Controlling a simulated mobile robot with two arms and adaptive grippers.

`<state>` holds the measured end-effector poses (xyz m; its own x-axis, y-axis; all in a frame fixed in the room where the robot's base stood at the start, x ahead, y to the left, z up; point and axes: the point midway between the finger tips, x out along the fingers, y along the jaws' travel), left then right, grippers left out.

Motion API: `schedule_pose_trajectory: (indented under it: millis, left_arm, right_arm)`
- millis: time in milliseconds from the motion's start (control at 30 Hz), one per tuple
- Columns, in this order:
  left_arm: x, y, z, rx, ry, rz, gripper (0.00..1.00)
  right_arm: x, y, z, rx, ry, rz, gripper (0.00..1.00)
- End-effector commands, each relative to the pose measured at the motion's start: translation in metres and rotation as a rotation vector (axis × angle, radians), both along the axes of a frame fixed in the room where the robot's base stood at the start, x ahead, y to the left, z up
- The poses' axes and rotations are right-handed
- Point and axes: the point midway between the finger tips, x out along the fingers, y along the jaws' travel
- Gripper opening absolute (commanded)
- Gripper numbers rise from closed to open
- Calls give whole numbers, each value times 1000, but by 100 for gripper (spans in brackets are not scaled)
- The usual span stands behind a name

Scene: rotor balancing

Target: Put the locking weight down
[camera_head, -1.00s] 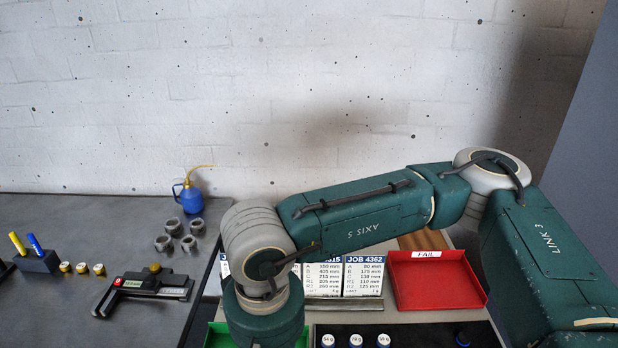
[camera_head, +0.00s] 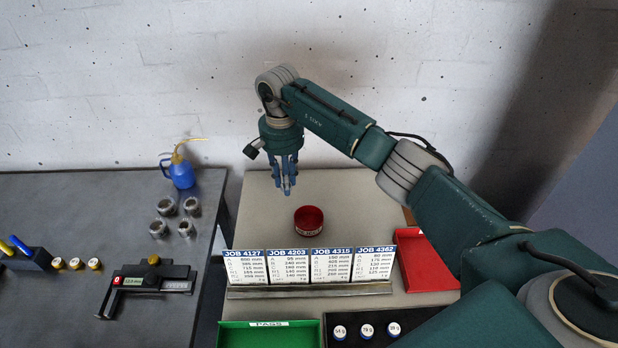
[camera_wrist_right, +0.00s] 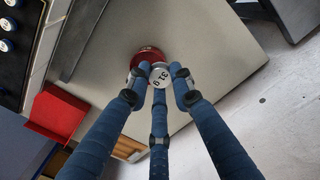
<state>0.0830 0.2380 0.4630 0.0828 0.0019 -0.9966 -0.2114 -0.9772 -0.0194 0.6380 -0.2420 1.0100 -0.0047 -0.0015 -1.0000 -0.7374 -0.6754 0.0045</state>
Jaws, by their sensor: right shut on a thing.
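My right gripper (camera_head: 285,184) hangs fingers-down above the back of the light table. In the right wrist view its three blue fingers (camera_wrist_right: 158,84) are shut on a small white-topped locking weight (camera_wrist_right: 159,76), whose label seems to read 31 g. The weight cannot be made out in the head view. A round red bowl (camera_head: 309,221) stands on the table, in front of and slightly right of the gripper in the head view. The red bowl (camera_wrist_right: 145,56) shows partly behind the weight in the wrist view. My left gripper is not in view.
Job cards (camera_head: 311,265) stand in a row in front of the bowl. A green PASS tray (camera_head: 270,336), a black tray (camera_head: 404,322) with labelled weights and a red tray (camera_head: 425,262) lie nearer. A dark bench (camera_head: 60,200) with tools is at left. The table's back is clear.

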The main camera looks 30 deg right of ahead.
Motion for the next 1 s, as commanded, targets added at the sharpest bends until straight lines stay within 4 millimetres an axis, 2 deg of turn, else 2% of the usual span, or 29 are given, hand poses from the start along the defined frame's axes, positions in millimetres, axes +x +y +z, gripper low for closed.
schedule_pose_trajectory:
  millis: [33,100,300,467,1000]
  left_arm:
    - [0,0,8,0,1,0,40]
    - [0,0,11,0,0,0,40]
    - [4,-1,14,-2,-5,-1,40]
    - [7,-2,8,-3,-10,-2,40]
    - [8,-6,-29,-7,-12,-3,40]
  right_arm:
    - [-5,-17,-9,1,6,-41,0]
    - [-9,-34,-20,3,3,-80,0]
    - [-18,-57,-39,1,-3,-134,0]
    - [-18,-59,-50,2,-5,-138,0]
    - [-18,-58,-114,3,-4,-137,0]
